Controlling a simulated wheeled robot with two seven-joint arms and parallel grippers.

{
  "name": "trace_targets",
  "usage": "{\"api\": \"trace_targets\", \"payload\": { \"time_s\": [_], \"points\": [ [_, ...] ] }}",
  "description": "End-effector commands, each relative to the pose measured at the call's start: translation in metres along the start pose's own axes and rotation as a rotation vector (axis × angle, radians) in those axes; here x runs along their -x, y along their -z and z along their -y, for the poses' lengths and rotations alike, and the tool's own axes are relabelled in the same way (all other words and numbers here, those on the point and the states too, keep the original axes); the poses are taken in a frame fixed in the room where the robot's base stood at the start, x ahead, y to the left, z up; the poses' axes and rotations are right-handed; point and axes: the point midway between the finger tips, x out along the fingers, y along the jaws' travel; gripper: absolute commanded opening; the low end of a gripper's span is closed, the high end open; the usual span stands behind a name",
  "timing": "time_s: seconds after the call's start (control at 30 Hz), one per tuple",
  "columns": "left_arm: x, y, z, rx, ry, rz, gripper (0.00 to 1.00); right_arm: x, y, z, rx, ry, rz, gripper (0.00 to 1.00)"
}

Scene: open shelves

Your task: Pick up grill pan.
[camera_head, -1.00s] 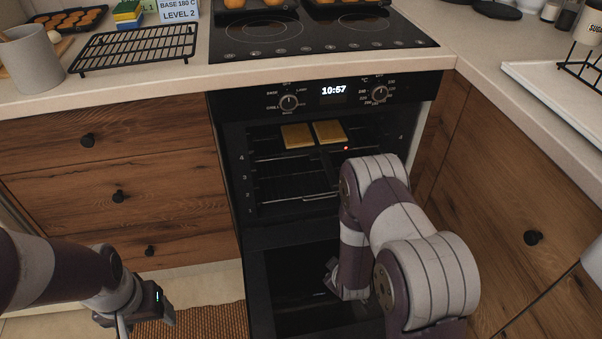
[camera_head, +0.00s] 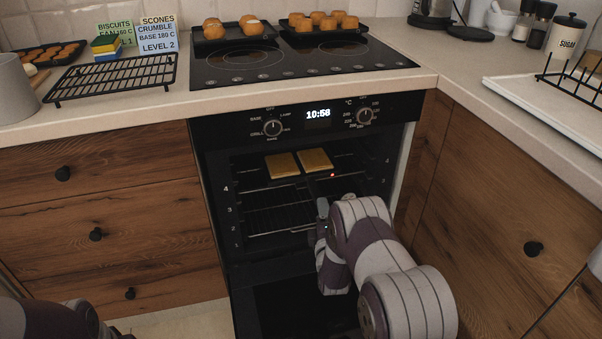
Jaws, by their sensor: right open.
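What looks like the grill pan (camera_head: 325,178) is a dark pan in the upper part of the open oven, with two yellow-brown slices (camera_head: 299,164) on it. Its right part is dim and its full outline is hard to make out. My right gripper (camera_head: 323,207) is open at the oven mouth, just below and in front of the pan, apart from it as far as I can see. My own right arm hides part of its fingers. Only a piece of my left arm shows at the lower left corner; its gripper is out of the picture.
The oven door (camera_head: 290,305) is folded down under my right arm. A wire rack (camera_head: 262,208) sits lower in the oven. Drawers (camera_head: 100,190) and a wooden cabinet (camera_head: 490,210) flank it. Two trays of buns (camera_head: 228,30) stand on the hob (camera_head: 300,62), and a cooling rack (camera_head: 112,78) lies left.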

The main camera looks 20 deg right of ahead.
Motion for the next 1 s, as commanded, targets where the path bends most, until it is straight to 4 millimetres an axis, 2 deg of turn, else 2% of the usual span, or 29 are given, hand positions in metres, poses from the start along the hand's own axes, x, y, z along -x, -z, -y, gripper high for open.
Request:
{"api": "trace_targets", "payload": {
  "time_s": [0.1,0.3,0.37,0.4,0.47,0.5,1.0],
  "points": [
    [-0.0060,-0.0007,0.0000,0.000,0.000,0.000,0.71,-0.0123,0.0001,0.0019,0.000,0.001,0.000,0.55],
    [-0.0046,-0.0004,0.0000,0.000,0.000,0.000,0.71,-0.0136,0.0003,0.0003,0.000,0.002,-0.001,0.55],
    [-0.0046,-0.0004,0.0000,0.000,0.000,0.000,0.71,-0.0135,0.0003,0.0003,0.000,0.002,-0.001,0.39],
    [-0.0046,-0.0004,0.0000,0.000,0.000,0.000,0.71,-0.0134,0.0003,0.0004,0.000,0.002,-0.001,0.26],
    [-0.0046,-0.0004,0.0000,0.000,0.000,0.000,0.71,-0.0134,0.0003,0.0004,0.000,0.002,-0.001,0.07],
    [-0.0046,-0.0004,0.0000,0.000,0.000,0.000,0.71,-0.0133,0.0003,0.0004,0.000,0.002,-0.001,0.00],
    [-0.0047,-0.0005,0.0000,0.000,0.000,0.000,0.71,-0.0130,0.0003,0.0009,0.000,0.003,-0.001,0.00]
  ]
}}
